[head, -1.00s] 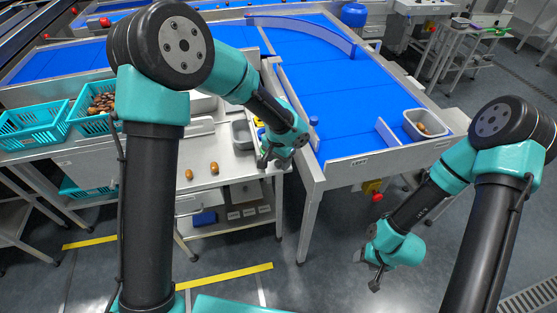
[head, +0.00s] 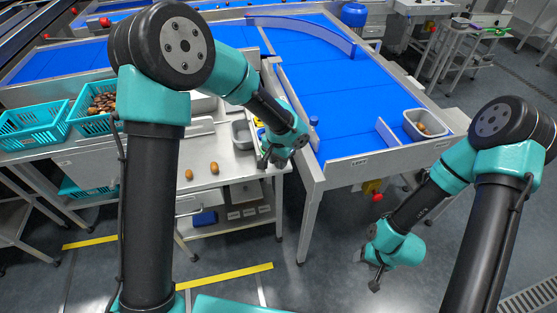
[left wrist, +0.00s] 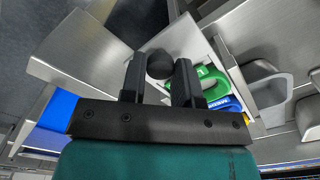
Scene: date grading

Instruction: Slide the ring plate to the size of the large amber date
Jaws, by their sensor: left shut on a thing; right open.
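My left gripper (head: 270,160) is at the right end of the steel bench. In the left wrist view its two fingers are shut on a dark round knob (left wrist: 160,64). A pale grey plate (left wrist: 183,38) lies under the knob, beside green (left wrist: 211,80) and blue (left wrist: 225,104) pieces; I cannot tell whether it is the ring plate, and its opening is hidden. Two amber-brown dates, a left one (head: 189,174) and a right one (head: 214,167), lie apart on the bench, left of this gripper. My right gripper (head: 376,275) is open and empty over the floor.
Teal baskets (head: 92,118) stand at the left, one with dark dates. A grey tub (head: 242,134) is beside my left gripper.

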